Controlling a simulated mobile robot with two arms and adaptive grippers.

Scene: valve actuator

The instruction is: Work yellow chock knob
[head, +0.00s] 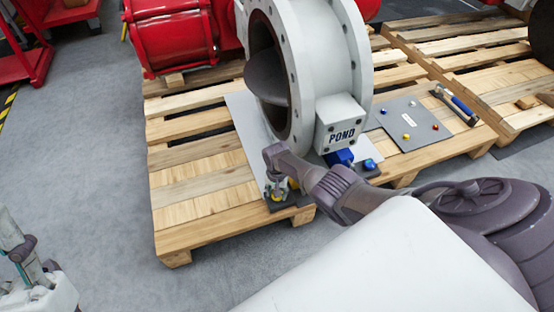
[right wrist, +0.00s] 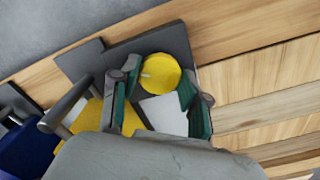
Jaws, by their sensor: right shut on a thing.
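The yellow chock knob (right wrist: 160,72) is a round yellow disc in the right wrist view, above a dark grey plate (right wrist: 88,58). My right gripper (right wrist: 158,92) has its green-padded fingers on either side of the knob and is shut on it. In the head view my right gripper (head: 280,188) is low at the pallet's front edge, beside the big valve (head: 338,60); the knob is mostly hidden there. Yellow parts (right wrist: 88,116) and a white patch (right wrist: 166,113) show below the knob. Part of my left gripper (head: 24,262) shows at the lower left; its fingertips are unclear.
The valve stands on a wooden pallet (head: 200,190). A grey box marked POND (head: 341,132) and a blue part (head: 341,157) sit right of my right gripper. A grey panel (head: 405,140) with coloured knobs and a hammer (head: 456,104) lie further right.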

